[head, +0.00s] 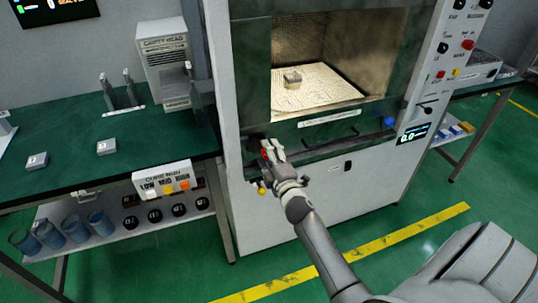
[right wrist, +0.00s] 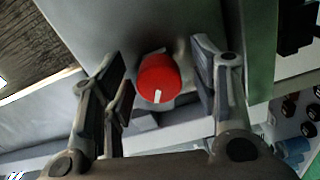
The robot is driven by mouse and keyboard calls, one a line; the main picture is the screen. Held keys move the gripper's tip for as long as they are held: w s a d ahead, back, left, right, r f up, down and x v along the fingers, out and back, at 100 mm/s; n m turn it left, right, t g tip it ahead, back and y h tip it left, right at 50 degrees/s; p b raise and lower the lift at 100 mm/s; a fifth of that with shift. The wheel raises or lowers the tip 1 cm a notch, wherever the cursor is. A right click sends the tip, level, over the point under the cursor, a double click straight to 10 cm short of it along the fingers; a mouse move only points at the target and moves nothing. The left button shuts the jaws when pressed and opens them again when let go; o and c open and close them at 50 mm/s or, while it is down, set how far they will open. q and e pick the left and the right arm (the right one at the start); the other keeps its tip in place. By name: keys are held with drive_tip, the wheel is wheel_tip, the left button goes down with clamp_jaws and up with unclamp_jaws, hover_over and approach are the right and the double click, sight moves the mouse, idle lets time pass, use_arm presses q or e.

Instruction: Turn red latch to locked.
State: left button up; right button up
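The red latch (right wrist: 158,76) is a round red knob with a white mark that points down in the right wrist view. It sits at the lower left corner of the microwave front, and a little of its red (head: 264,154) shows in the head view beside my gripper. My right gripper (head: 272,150) is at the latch. In the right wrist view its fingers (right wrist: 165,62) stand on either side of the knob, open, with visible gaps; neither clearly touches it. My left gripper is not in view.
A blue knob (head: 388,121) is at the lower right of the microwave front. A small grey block (head: 292,79) sits in the lit chamber. A control panel (head: 455,60) is at right. A green bench (head: 70,150) stands left, with a shelf of blue cups (head: 75,228) below.

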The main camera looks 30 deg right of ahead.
drive_tip(key=shift+s, duration=0.1)
drive_tip(key=v, duration=1.2)
idle(0.4)
drive_tip(key=s+a+f+m+g+y, duration=0.1)
drive_tip(key=s+a+f+m+g, duration=0.15)
drive_tip(key=f, duration=0.85)
drive_tip(key=s+a+f+m+g+y, duration=0.1)
drive_tip(key=s+a+f+g, duration=0.25)
drive_tip(key=f, duration=0.75)
drive_tip(key=s+a+f+m+g+y, duration=0.1)
drive_tip(key=s+a+f+m+g, duration=0.2)
drive_tip(key=f, duration=0.8)
drive_tip(key=s+f+m+g, duration=0.1)
drive_tip(key=s+f+g, duration=0.1)
drive_tip(key=s+f, duration=0.4)
drive_tip(key=s+a+f+m+g+y, duration=0.1)
drive_tip(key=s+f, duration=0.5)
drive_tip(key=s, duration=0.9)
drive_tip(key=s+a+f+m+g, duration=0.1)
drive_tip(key=s+f+g, duration=0.3)
drive_tip(key=s, duration=0.7)
drive_tip(key=shift+f+m, duration=0.75)
drive_tip(key=shift+f, duration=0.25)
